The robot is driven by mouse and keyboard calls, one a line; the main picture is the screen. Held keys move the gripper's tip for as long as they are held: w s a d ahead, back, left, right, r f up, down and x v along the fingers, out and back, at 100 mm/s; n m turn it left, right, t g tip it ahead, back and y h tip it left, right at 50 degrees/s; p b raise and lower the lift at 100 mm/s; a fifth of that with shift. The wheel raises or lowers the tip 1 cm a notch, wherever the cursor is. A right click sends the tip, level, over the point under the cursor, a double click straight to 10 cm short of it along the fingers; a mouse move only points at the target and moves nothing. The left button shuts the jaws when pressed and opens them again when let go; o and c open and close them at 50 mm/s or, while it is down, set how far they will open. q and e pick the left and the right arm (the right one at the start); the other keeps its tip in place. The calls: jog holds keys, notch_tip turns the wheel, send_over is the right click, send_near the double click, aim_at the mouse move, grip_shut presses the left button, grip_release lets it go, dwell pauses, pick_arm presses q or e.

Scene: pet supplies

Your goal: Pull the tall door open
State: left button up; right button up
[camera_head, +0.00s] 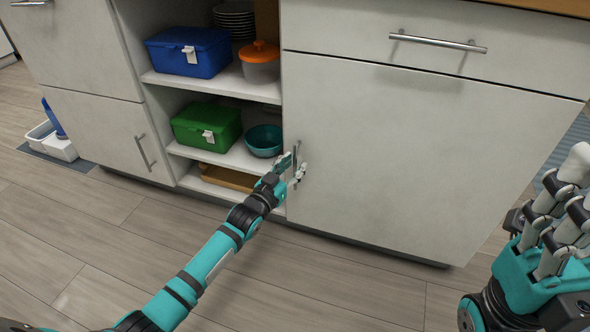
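The tall door (400,150) is a large pale grey panel below a drawer, to the right of the open shelves. It looks closed, flush with the cabinet front. Its vertical metal handle (296,156) is near its left edge. My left gripper (295,172) is at this handle, with fingertips beside or around its lower part. The fingers are small and overlap the handle, so I cannot tell whether they grip it. My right gripper (580,185) is at the right edge, away from the door, with its pale fingers apart and nothing seen between them.
Open shelves hold a blue box (190,52), a green box (207,127), a teal bowl (264,140), an orange-lidded container (260,62) and stacked plates (234,20). A white litter tray (53,141) stands on a mat at left. The wooden floor (330,280) before the door is clear.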

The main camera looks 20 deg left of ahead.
pick_arm(q)
jog(key=shift+w+d, duration=0.15)
jog(key=shift+w, duration=0.5)
grip_shut()
